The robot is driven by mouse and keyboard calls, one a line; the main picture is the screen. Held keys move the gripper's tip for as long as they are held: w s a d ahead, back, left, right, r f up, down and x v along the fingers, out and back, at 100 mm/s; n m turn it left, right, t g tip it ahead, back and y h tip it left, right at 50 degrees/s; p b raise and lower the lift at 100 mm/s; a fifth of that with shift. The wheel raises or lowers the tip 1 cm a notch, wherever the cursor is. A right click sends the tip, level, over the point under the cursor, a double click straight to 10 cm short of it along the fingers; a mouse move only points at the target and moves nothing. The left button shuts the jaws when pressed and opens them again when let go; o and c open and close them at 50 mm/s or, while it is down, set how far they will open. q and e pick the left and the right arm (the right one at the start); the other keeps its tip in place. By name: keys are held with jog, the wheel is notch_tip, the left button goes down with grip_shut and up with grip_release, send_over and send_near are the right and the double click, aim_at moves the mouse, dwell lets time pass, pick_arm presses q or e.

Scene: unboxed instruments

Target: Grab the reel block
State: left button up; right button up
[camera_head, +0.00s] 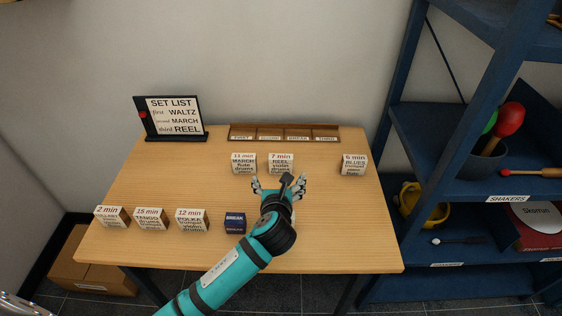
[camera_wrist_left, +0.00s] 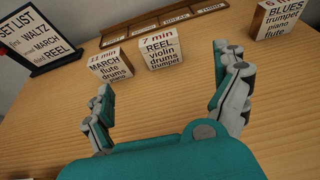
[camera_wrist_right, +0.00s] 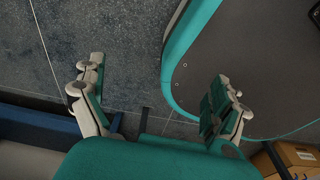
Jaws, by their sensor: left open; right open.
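The reel block (camera_head: 281,164), a white block with a wooden-coloured side marked "7 min REEL", stands upright near the back middle of the table. It also shows in the left wrist view (camera_wrist_left: 162,50). My left gripper (camera_head: 279,184) is open and empty just in front of it; in the left wrist view the spread fingers (camera_wrist_left: 165,95) lie on either side, with the block beyond their tips and apart from them. The march block (camera_head: 243,164) stands close to its left. My right gripper (camera_wrist_right: 158,95) is open and empty over the floor, away from the table.
A slotted wooden tray (camera_head: 283,126) lies behind the blocks, with a set list sign (camera_head: 172,118) to its left. The blues block (camera_head: 354,164) stands to the right. Several blocks and a dark blue box (camera_head: 235,223) line the front. A blue shelf (camera_head: 440,130) stands right.

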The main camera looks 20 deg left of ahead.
pick_arm(q)
send_near(281, 162)
jog(key=x, duration=0.3)
jog(key=shift+w+a+f, duration=0.15)
jog(key=shift+f, duration=0.25)
jog(key=x, duration=0.2)
jog(key=shift+w+f+b, duration=0.1)
jog(key=shift+w+b, duration=0.2)
jog(key=shift+b, duration=0.05)
jog(key=shift+w+a, duration=0.1)
jog(key=shift+w, duration=0.1)
jog(key=x, duration=0.4)
jog(key=shift+w+b, duration=0.3)
jog(key=shift+w+a+f, duration=0.1)
jog(key=shift+w, duration=0.1)
jog(key=c, duration=1.2)
pick_arm(e)
jog(key=shift+s+f, duration=0.6)
jog(key=shift+f, duration=0.15)
pick_arm(q)
jog(key=shift+c, duration=0.2)
